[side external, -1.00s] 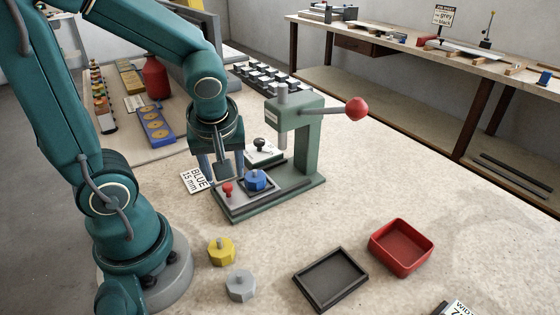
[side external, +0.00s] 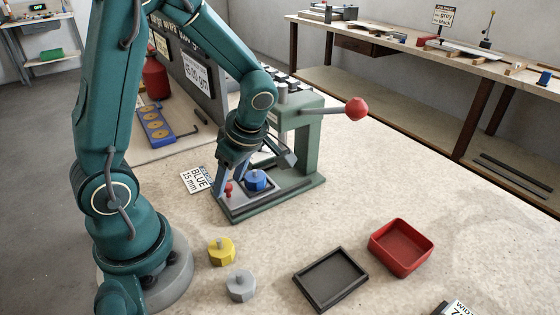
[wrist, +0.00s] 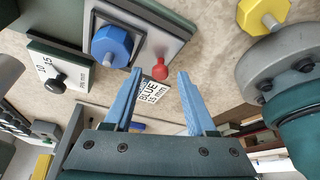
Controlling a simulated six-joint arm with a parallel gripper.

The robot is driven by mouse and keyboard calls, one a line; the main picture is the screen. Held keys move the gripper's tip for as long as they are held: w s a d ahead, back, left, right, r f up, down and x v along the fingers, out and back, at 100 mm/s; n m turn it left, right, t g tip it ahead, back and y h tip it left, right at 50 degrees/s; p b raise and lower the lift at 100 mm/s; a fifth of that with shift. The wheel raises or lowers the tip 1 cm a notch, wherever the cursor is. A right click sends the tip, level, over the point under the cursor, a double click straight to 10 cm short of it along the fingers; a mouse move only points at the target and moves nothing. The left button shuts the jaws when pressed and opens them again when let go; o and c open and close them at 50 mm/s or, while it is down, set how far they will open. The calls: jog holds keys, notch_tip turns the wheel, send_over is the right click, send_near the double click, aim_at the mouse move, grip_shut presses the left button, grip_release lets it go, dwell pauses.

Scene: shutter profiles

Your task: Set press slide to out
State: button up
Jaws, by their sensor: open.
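The green press (side external: 305,140) stands on the table with a red ball on its lever. Its grey slide plate (side external: 238,202) lies at the near-left end of the press base, carrying a blue hexagonal block (side external: 256,180) and a red knob (side external: 228,188). The block lies to the left of the ram. My gripper (side external: 224,184) is tilted over the plate's left end, its fingers close to the knob. In the wrist view, the red knob (wrist: 161,70) appears between the open fingertips (wrist: 160,76), slightly beyond them. Contact cannot be told.
A white dial plate with a black knob (wrist: 57,79) sits beside the press. A card reading BLUE 15 mm (side external: 197,179) lies left of the slide. A yellow block (side external: 221,252), a grey block (side external: 240,286), a black tray (side external: 331,299) and a red bin (side external: 428,262) lie in front.

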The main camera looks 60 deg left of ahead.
jog(key=shift+a+f, duration=0.1)
jog(key=shift+f, duration=0.2)
jog(key=shift+c, duration=0.3)
grip_shut()
jog(key=shift+s+r, duration=0.1)
dwell(0.9)
